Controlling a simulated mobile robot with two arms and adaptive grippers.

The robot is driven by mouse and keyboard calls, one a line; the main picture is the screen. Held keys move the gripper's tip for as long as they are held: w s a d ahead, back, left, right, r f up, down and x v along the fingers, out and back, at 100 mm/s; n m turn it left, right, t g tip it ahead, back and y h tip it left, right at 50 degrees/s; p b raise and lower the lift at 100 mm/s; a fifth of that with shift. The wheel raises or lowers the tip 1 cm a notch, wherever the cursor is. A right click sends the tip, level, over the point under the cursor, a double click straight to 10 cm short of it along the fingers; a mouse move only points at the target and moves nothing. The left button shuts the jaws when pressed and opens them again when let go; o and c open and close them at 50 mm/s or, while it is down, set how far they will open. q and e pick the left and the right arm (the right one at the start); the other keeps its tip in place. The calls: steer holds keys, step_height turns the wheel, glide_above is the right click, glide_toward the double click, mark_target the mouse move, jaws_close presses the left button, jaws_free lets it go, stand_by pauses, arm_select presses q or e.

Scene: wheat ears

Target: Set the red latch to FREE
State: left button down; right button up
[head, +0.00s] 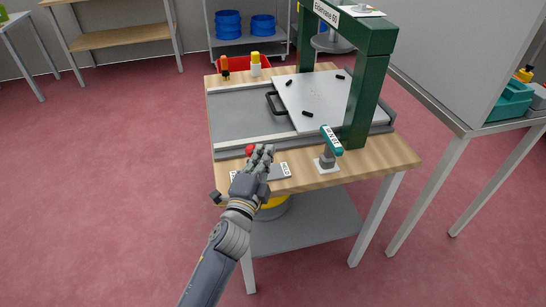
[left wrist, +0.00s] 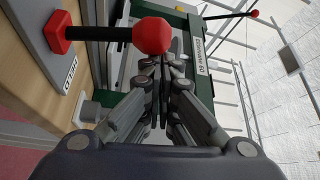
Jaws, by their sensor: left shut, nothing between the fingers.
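The red latch has a red ball knob (left wrist: 151,36) on a black rod that runs to a red hub (left wrist: 58,33) in the left wrist view. In the head view only the red knob (head: 250,150) shows clearly, just left of my left gripper's fingers; the gripper covers the rest. A grey plate (head: 276,174) with white labels at its two ends lies under the gripper; I cannot read the labels surely. My left gripper (head: 264,153) is shut and empty. Its fingertips (left wrist: 162,62) are close beside the knob; I cannot tell whether they touch.
A teal-handled lever (head: 331,141) stands right of the plate. A green arch frame (head: 366,85) spans the grey machine bed, where a white board (head: 318,98) with a black handle lies. A red bin (head: 258,69) and two bottles are at the back. The wooden table's (head: 395,157) front right corner is clear.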

mark_target(251, 152)
arm_select(q)
steer(key=a, duration=0.2)
steer(key=s+a, duration=0.1)
steer(key=shift+a+f+p, duration=0.2)
steer(key=shift+f+p, duration=0.05)
steer(key=shift+p, duration=0.1)
steer(key=shift+s+a+f, duration=0.1)
stand_by(0.4)
